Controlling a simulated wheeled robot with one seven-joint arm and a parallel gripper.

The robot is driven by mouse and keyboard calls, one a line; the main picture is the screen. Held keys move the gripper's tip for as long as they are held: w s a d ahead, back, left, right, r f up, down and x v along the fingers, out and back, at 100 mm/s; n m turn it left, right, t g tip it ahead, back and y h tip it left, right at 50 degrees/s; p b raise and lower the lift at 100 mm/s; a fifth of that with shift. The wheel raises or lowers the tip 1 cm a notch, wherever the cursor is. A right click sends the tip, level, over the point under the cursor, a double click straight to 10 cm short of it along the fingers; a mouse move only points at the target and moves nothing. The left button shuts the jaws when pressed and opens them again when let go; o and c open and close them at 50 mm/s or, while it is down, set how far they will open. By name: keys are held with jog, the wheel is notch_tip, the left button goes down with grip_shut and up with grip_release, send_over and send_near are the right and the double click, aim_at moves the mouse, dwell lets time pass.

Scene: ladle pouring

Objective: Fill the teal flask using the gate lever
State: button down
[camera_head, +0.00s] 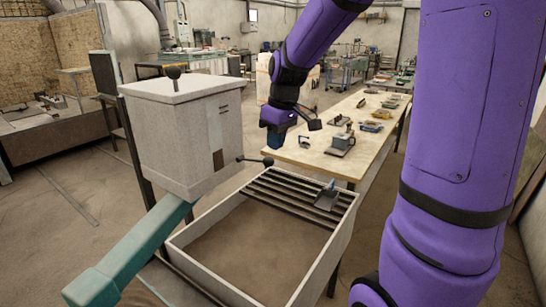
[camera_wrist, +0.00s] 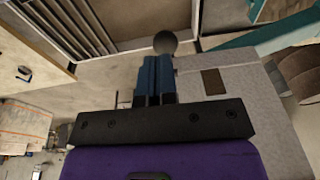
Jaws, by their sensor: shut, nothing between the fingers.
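The grey hopper (camera_head: 180,135) has a lid with a dark knob and a small brown window (camera_head: 218,159). The gate lever (camera_head: 268,161) sticks out low on its right side and ends in a dark ball. My gripper (camera_head: 274,143) points down just above and slightly right of that ball. In the wrist view my blue fingers (camera_wrist: 155,80) are shut, with the dark ball (camera_wrist: 165,42) just beyond their tips; I cannot tell whether they touch. A teal chute (camera_head: 130,255) slopes from under the hopper to the lower left. I cannot make out a teal flask.
A shallow pale tray (camera_head: 345,225) with dark slats stands right of the hopper. A small dark tool (camera_head: 327,197) lies on the slats. A brown barrel-like thing (camera_wrist: 302,75) is beside the chute. A long workbench (camera_head: 318,160) with tools stands behind.

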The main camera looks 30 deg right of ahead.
notch_tip(320, 180, up, 6)
jog(key=s+d, duration=0.1)
jog(key=s, duration=0.1)
jog(key=shift+s+d, duration=0.3)
jog(key=shift+s, duration=0.05)
jog(key=shift+f, duration=0.1)
dwell(0.9)
jog(key=s+a+r+m+t, duration=0.1)
jog(key=s+a, duration=0.3)
jog(key=s, duration=0.5)
jog(key=s+a+r+m+t+h, duration=0.1)
jog(key=s+a, duration=0.4)
jog(key=s, duration=0.5)
jog(key=m+t, duration=0.1)
jog(key=m, duration=0.1)
jog(key=shift+s+m+t, duration=0.15)
jog(key=shift+m+t, duration=0.15)
jog(key=shift+t, duration=0.1)
jog(key=shift+r, duration=0.15)
